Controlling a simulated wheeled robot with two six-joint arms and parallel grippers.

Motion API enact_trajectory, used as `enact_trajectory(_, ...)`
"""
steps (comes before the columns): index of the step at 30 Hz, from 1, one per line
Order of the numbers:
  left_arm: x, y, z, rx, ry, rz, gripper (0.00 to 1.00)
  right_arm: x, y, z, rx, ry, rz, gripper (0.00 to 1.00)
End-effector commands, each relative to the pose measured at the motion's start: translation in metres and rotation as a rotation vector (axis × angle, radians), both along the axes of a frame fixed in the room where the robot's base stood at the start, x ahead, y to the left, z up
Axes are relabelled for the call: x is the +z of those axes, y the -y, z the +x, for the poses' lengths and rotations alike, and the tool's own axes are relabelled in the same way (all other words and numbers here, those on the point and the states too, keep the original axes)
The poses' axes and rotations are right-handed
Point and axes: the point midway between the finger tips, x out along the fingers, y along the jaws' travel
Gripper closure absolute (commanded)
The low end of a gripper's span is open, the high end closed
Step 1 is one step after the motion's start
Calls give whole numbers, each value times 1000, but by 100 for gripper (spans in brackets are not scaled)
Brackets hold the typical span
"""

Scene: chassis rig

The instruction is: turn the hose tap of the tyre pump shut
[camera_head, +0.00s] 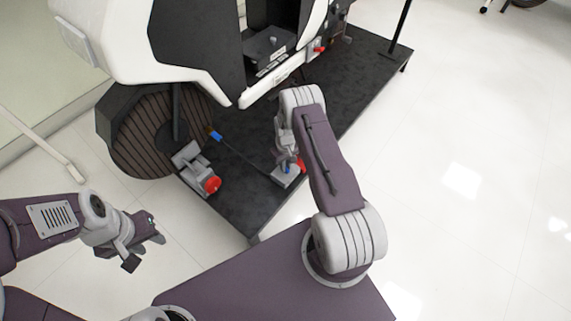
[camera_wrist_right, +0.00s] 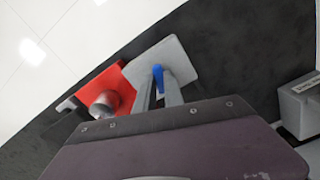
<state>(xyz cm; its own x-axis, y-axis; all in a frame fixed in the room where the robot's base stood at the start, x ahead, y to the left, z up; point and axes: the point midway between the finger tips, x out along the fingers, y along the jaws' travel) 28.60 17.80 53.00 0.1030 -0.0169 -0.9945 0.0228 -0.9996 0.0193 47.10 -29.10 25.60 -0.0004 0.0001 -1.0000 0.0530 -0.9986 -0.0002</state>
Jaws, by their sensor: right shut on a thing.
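The tyre pump has a grey plate (camera_head: 284,179) and a red part (camera_head: 301,164), and stands on the dark platform. Its blue hose tap (camera_head: 287,169) is mostly hidden by my right gripper in the head view. The right wrist view shows the blue tap (camera_wrist_right: 158,77) upright over the grey plate (camera_wrist_right: 178,57), beside the red part (camera_wrist_right: 112,82). My right gripper (camera_wrist_right: 159,90) is shut on the blue tap, with one finger on each side. My left gripper (camera_head: 147,246) is empty and open, off the platform at the lower left.
A dark hose (camera_head: 245,156) runs from the pump to a blue end (camera_head: 215,136) by the wheel (camera_head: 147,130). A grey device with a red knob (camera_head: 211,184) stands left of the pump. The white vehicle body (camera_head: 115,30) overhangs the platform (camera_head: 240,210). The floor at right is clear.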

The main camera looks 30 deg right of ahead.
Motion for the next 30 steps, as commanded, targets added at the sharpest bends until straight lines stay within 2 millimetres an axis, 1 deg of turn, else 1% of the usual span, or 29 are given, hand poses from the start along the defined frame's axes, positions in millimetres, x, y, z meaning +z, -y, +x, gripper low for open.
enact_trajectory(6,5,0,0,0,0,0,64,1,0,0,161,-1,0,100)
enact_trajectory(15,8,0,0,0,0,0,64,0,0,0,304,0,0,100)
enact_trajectory(21,9,0,0,0,0,0,64,0,0,0,345,0,0,100)
enact_trajectory(30,9,0,0,0,0,0,64,0,0,0,357,-1,0,100)
